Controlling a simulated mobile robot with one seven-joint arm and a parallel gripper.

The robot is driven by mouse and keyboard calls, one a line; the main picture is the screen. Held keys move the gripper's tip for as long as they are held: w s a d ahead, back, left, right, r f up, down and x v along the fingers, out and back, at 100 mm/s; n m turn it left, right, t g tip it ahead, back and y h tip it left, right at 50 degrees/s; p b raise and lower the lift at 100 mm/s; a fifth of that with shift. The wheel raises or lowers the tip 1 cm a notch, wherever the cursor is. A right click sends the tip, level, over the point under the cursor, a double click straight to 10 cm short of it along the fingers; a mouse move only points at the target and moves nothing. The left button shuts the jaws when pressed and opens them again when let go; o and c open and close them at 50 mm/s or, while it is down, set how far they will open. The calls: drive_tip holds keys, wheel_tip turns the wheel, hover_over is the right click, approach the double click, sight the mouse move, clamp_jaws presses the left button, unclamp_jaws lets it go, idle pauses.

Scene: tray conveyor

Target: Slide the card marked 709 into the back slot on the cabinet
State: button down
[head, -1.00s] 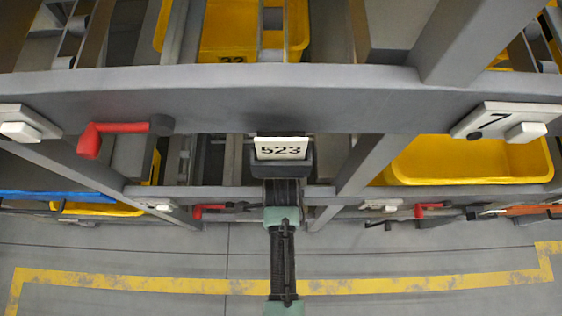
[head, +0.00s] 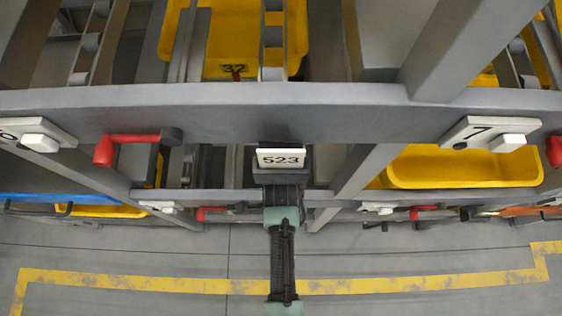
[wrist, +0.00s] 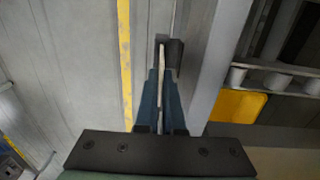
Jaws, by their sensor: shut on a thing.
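My gripper (wrist: 159,90) is shut on a thin pale card (wrist: 161,53), which shows edge-on between the blue fingers in the wrist view. Its marking cannot be read there. In the head view a white card marked 523 (head: 281,158) shows at the end of my arm, just below the cabinet's grey beam (head: 240,112). I cannot tell whether it is the held card. No 709 is readable. A dark block (wrist: 174,55) is beside the fingertips, close to a grey beam (wrist: 208,70). The fingers are hidden in the head view.
Red handles (head: 120,146) and white plates, one marked 7 (head: 470,130), stick out from the beam. A yellow bin marked 32 (head: 215,60) is above it, another yellow bin (head: 465,175) at right. The floor (head: 130,255) in front is clear, with a yellow line.

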drive_tip(key=shift+r+p, duration=0.95)
drive_tip(key=shift+r, duration=0.05)
drive_tip(key=shift+r, duration=0.1)
wheel_tip(320, 180, up, 4)
drive_tip(key=p, duration=0.4)
drive_tip(key=shift+p, duration=0.35)
